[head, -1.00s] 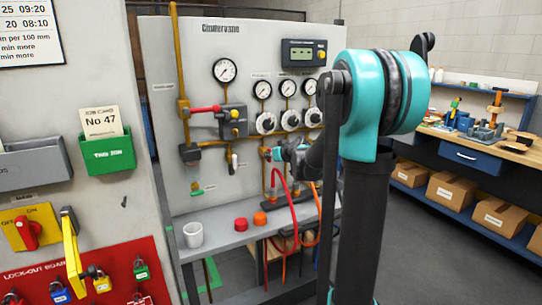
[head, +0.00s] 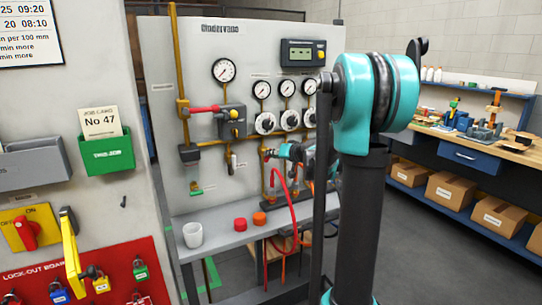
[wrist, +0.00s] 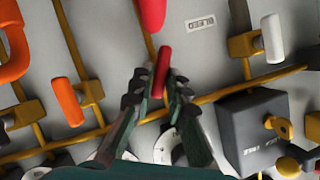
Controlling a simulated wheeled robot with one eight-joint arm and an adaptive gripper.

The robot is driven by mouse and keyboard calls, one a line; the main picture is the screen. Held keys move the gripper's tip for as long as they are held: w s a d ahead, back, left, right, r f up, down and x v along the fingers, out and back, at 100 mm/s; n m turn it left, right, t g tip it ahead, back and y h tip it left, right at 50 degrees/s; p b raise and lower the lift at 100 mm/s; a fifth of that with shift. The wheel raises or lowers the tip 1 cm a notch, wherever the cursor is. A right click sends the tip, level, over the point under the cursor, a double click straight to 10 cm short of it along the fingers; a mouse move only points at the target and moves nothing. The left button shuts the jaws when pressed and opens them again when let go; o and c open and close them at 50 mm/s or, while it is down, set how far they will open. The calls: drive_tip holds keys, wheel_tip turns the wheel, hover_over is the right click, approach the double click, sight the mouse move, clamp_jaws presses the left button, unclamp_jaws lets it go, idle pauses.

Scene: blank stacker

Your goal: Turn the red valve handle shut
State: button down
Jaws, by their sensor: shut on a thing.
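The red valve handle (wrist: 164,70) is a short red bar on a brass drop pipe, in the upper middle of the wrist view. My gripper (wrist: 163,83) is shut on it, with a dark finger on each side. In the head view my gripper (head: 269,154) is small at the panel, above the red hose (head: 272,205). The handle is too small there to tell its angle.
An orange handle (wrist: 68,101) and a white handle (wrist: 272,38) sit on neighbouring pipes. A grey box (wrist: 252,130) with a yellow knob stands close by. A red lever (head: 203,109) is higher on the panel. A white cup (head: 193,235) stands on the shelf.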

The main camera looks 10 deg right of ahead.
drive_tip(key=m+y, duration=0.1)
drive_tip(key=m, duration=0.2)
drive_tip(key=m+t+y, duration=0.1)
drive_tip(key=m+y, duration=0.1)
drive_tip(key=m, duration=0.1)
drive_tip(key=f+m+y, duration=0.1)
drive_tip(key=m, duration=0.2)
drive_tip(key=shift+w+d+m+t+y, duration=0.15)
drive_tip(key=shift+d+m+t+y, duration=0.15)
drive_tip(key=shift+y, duration=0.1)
idle(0.4)
drive_tip(key=c, duration=1.6)
unclamp_jaws()
drive_tip(key=shift+o, duration=0.2)
drive_tip(key=v, duration=1.2)
